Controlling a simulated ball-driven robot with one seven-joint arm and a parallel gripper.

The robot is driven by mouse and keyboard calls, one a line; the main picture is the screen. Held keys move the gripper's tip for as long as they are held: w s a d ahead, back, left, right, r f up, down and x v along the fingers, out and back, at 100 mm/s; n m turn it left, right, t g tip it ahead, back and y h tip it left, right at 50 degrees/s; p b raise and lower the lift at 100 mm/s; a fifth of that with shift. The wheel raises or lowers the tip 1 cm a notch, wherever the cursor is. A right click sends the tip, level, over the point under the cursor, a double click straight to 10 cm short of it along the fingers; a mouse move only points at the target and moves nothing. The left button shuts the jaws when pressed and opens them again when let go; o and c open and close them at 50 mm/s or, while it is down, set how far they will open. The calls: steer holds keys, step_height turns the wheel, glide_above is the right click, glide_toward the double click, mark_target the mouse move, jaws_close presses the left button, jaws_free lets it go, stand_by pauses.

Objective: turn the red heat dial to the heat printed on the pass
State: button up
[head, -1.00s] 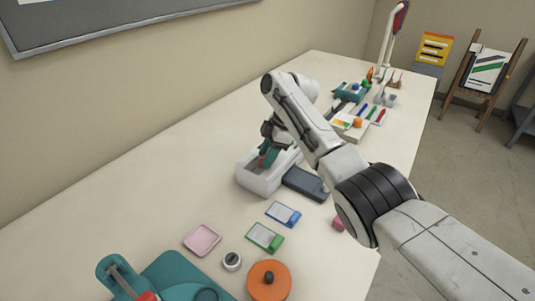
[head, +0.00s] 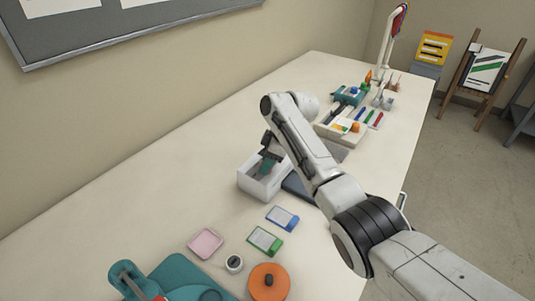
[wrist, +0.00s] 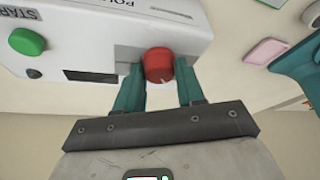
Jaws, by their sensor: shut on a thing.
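The red heat dial (wrist: 158,64) sticks out from the front of a white machine (wrist: 75,35) in the wrist view. My gripper (wrist: 159,72) has its teal fingers on either side of the dial and is shut on it. The dial's pointer and scale cannot be read. In the head view the white machine (head: 251,187) stands mid-table with my gripper (head: 266,168) at it, and the dial is hidden there. A blue-edged card (head: 283,217) and a green-edged card (head: 265,240) lie in front; their print is too small to read.
A green button (wrist: 27,41) is on the machine. Near the cards are a pink tray (head: 206,243), a small round dial-like item (head: 234,263) and an orange disc (head: 268,283). A teal tool (head: 180,277) is at the front. The table's left side is clear.

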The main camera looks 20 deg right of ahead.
steer(key=m+p, duration=0.1)
steer(key=m, duration=0.1)
steer(key=m+t+h+p, duration=0.1)
steer(key=m+p, duration=0.1)
steer(key=shift+s+a+r+m, duration=0.1)
steer(key=shift+s+r+m, duration=0.05)
steer(key=shift+m, duration=0.25)
steer(key=m+h+p, duration=0.1)
steer(key=m, duration=0.1)
steer(key=m+t+h+p, duration=0.1)
steer(key=m, duration=0.2)
steer(key=shift+a, duration=0.15)
steer(key=m, duration=0.2)
steer(key=m+h+b, duration=0.1)
steer(key=m, duration=0.1)
steer(key=m+h, duration=0.1)
steer(key=shift+a+f+m, duration=0.15)
steer(key=shift+f+m, duration=0.1)
steer(key=shift+m, duration=0.15)
steer(key=shift+m+g+h+b, duration=0.4)
steer(key=shift+m+h+b, duration=0.5)
steer(key=shift+m+b, duration=1.05)
steer(key=shift+r+m, duration=0.1)
steer(key=shift+m, duration=0.35)
steer(key=o, duration=1)
steer(key=shift+a, duration=0.1)
